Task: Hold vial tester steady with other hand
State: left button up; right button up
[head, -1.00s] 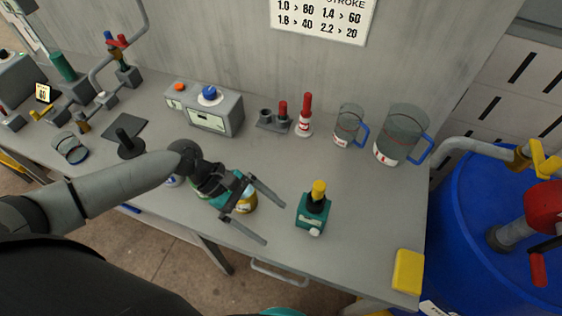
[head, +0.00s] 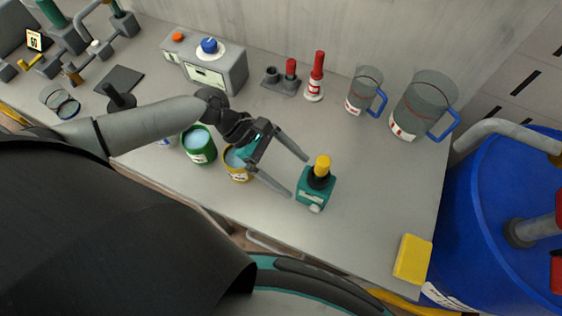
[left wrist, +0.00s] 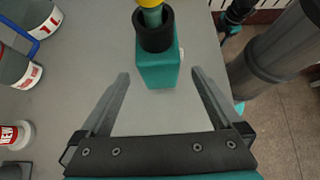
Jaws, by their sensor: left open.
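The vial tester (head: 314,190) is a small teal box with a black collar and a yellow-capped vial (head: 322,163) in its top. It stands upright on the grey table, right of centre in the head view. In the left wrist view the tester (left wrist: 158,72) sits straight ahead, just beyond the fingertips. My left gripper (head: 299,177) is open, its two fingers pointing at the tester from the left, with nothing between them; it also shows in the left wrist view (left wrist: 160,78). My right gripper is not in view in the head picture.
Green (head: 199,146) and yellow (head: 238,163) cups stand under and beside my left gripper. Two measuring jugs (head: 363,92) (head: 418,108) stand behind the tester. A yellow sponge (head: 412,259) lies at the front right edge. The table right of the tester is clear.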

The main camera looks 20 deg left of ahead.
aim_at(307, 183)
pick_arm(q)
jog(key=shift+d+f, duration=0.4)
jog(key=shift+x, duration=1.75)
jog(key=shift+d+f, duration=0.15)
jog(key=shift+d, duration=0.1)
jog(key=shift+c, duration=0.2)
jog(key=c, duration=1.2)
jog(key=shift+o, duration=0.2)
